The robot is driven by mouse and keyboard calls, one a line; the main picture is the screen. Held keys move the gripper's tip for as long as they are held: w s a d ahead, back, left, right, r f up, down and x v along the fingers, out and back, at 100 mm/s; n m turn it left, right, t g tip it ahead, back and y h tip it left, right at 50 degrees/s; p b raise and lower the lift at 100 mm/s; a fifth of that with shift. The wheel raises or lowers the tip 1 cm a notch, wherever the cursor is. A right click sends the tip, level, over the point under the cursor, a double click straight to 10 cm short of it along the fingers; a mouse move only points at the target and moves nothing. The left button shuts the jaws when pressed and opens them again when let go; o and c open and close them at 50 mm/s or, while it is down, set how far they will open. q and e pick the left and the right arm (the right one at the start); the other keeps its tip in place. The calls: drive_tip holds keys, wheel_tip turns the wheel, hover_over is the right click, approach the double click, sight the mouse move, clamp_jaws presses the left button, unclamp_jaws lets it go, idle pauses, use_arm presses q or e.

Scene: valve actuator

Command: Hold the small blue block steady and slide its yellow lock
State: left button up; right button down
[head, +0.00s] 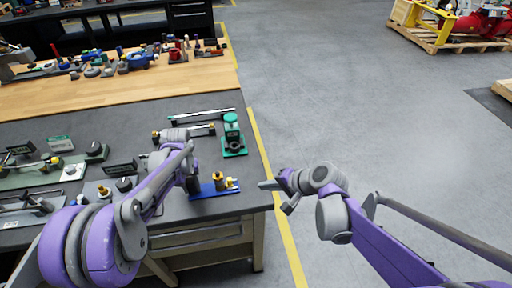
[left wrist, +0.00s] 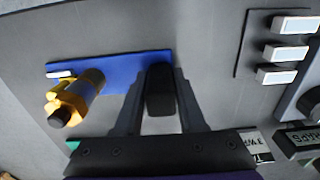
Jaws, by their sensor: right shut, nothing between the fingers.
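The small blue block (head: 206,191) is a flat blue plate lying near the right edge of the dark table. It also shows in the left wrist view (left wrist: 118,68). Its yellow lock (head: 230,183) is at the plate's right end, beside an upright yellow post with a dark top; in the left wrist view the yellow parts (left wrist: 66,106) overlap. My left gripper (head: 194,186) is down at the plate's left end, its fingers closed around a dark upright grip (left wrist: 160,92) on the plate. My right gripper (head: 268,188) is shut and empty, right of the plate, past the table edge.
Other fixtures fill the table's left side. A wooden bench (head: 120,90) with tools is behind. The floor (head: 330,110) to the right is open.

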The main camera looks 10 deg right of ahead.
use_arm(q)
drive_tip(key=o, duration=0.4)
drive_tip(key=shift+w, duration=0.1)
